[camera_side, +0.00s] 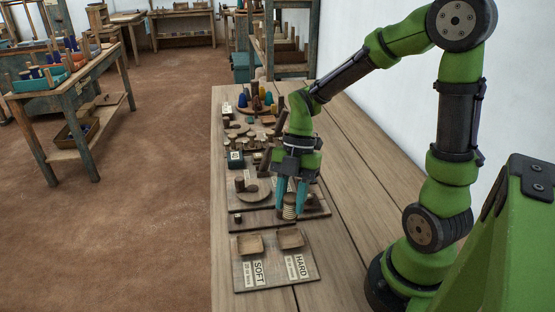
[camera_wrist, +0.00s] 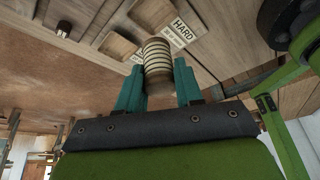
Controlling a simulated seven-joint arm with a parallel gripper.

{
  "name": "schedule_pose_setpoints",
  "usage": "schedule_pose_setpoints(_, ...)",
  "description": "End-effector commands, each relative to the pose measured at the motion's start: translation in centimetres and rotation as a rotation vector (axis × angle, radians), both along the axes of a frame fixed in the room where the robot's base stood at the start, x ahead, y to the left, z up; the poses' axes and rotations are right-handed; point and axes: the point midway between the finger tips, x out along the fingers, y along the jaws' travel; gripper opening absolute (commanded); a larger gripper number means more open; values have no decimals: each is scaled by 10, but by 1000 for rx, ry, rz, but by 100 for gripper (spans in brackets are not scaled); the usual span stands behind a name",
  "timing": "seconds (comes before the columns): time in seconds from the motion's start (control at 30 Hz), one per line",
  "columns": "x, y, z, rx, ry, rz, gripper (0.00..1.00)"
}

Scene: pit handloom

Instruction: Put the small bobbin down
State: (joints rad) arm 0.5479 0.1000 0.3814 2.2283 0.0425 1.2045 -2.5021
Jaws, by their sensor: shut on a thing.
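My gripper (camera_side: 290,209) points down over the table, its two teal fingers shut on a small ribbed, cream-and-brown bobbin (camera_side: 289,213).
In front lies a board (camera_side: 272,270) with two shallow trays, labelled SOFT (camera_side: 258,270) and HARD (camera_side: 299,265). Behind are a round plate (camera_side: 260,192) with a dark cylinder, and several coloured cones (camera_side: 256,103). The table's right side is clear.

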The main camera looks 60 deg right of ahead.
Motion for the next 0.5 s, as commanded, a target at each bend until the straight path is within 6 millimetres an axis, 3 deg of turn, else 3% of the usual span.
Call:
schedule_pose_setpoints(0.2,-1,0,-35,3,5,-2,0)
schedule_pose_setpoints(0.5,-1,0,-71,2,4,-1,0)
